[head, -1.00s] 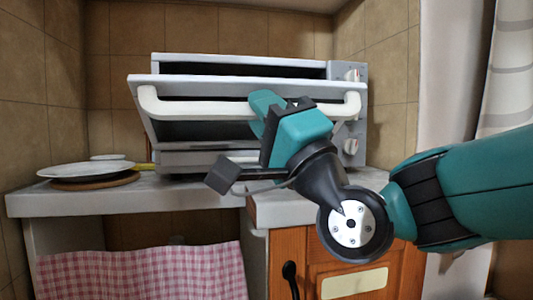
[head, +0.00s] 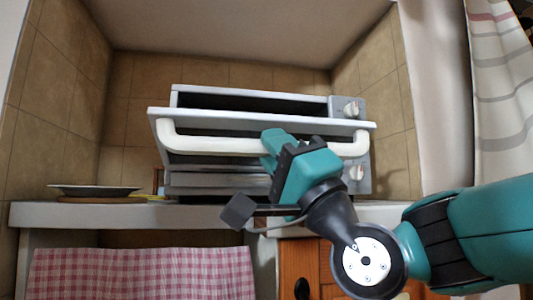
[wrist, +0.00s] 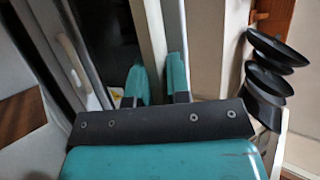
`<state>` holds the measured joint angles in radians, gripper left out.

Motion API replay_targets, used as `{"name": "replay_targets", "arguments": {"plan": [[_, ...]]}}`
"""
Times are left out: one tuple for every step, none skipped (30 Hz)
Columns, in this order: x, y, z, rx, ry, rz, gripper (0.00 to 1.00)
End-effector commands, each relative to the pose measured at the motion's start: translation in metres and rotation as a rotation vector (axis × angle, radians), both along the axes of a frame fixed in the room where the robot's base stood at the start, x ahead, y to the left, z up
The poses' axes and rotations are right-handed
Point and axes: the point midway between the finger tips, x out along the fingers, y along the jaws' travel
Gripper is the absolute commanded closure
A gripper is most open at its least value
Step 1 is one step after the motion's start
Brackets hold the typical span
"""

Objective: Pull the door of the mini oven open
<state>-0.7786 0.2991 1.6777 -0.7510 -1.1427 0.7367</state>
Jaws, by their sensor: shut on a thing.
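The mini oven (head: 344,107) is a grey-white box standing on the counter at the back. Its door (head: 215,122) is partly open: the top edge leans out toward me, and a dark gap shows above and behind it. A cream-white bar handle (head: 210,144) runs across the door's front. My teal gripper (head: 270,146) is shut on the right part of the handle. In the wrist view the two teal fingers (wrist: 157,82) close on the pale handle bar (wrist: 151,35). The fingers hide part of the handle.
A plate (head: 95,190) lies on the counter (head: 130,214) left of the oven. A pink checked cloth (head: 140,273) hangs below the counter, with a wooden cabinet (head: 298,262) beside it. Tiled walls enclose the oven, and a striped curtain (head: 500,90) hangs at the right.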

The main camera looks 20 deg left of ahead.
Motion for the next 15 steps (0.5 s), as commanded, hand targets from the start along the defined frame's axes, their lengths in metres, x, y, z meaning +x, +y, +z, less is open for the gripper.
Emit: {"name": "replay_targets", "arguments": {"plan": [[-0.004,0.0035,-0.0012,-0.006,0.003,0.014,1.0],[-0.004,0.0036,-0.0011,-0.006,0.003,0.014,1.0],[-0.004,0.0036,-0.0011,-0.006,0.002,0.014,1.0],[-0.004,0.0036,-0.0011,-0.006,0.002,0.014,1.0],[-0.004,0.0037,-0.0011,-0.006,0.002,0.014,1.0],[-0.0039,0.0037,-0.0011,-0.006,0.002,0.014,1.0],[-0.004,0.0038,-0.0012,-0.006,0.002,0.014,1.0],[-0.004,0.0038,-0.0012,-0.006,0.002,0.014,0.81],[-0.004,0.0037,-0.0011,-0.006,0.003,0.014,0.72],[-0.0037,0.0034,-0.0009,-0.006,0.003,0.014,0.65],[-0.0033,0.003,-0.001,-0.005,0.003,0.012,0.59],[-0.0027,0.0024,-0.0009,-0.005,0.002,0.009,0.59],[-0.0022,0.002,-0.0008,-0.004,0.002,0.008,0.59],[-0.002,0.0016,-0.0007,-0.004,0.002,0.008,0.59],[-0.0017,0.0012,-0.0007,-0.004,0.002,0.007,0.59]]}}
